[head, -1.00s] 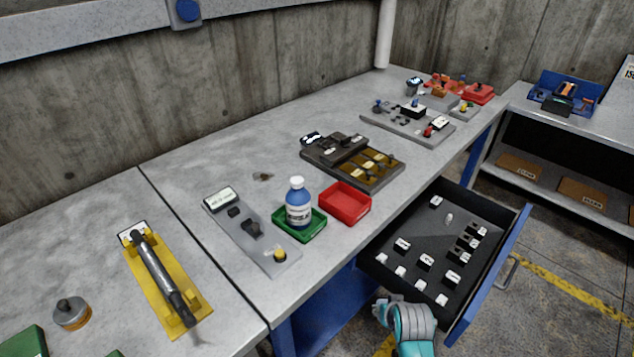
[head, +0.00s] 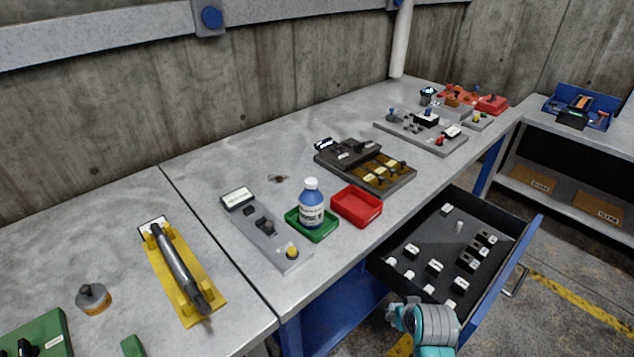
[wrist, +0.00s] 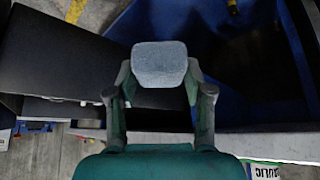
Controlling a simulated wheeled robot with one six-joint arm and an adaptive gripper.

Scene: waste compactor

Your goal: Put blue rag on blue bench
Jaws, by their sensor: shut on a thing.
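The blue rag (wrist: 160,64) shows in the wrist view as a pale grey-blue folded pad. My gripper (wrist: 160,82) is shut on it, one finger at each side. The head view shows part of my arm at the lower right, by the open drawer; the fingers and rag cannot be made out there. The bench (head: 300,145) has a grey top and blue legs and sides, and runs from the lower left to the back right. In the wrist view, a dark blue surface lies beyond the rag at the upper right; I cannot tell which part it is.
A drawer (head: 400,262) stands open from the bench, holding several small labelled pieces. On the bench are a blue bottle (head: 311,208) in a green tray, a red tray (head: 358,205), a yellow holder (head: 182,275) and several panels. Bare top lies along the wall.

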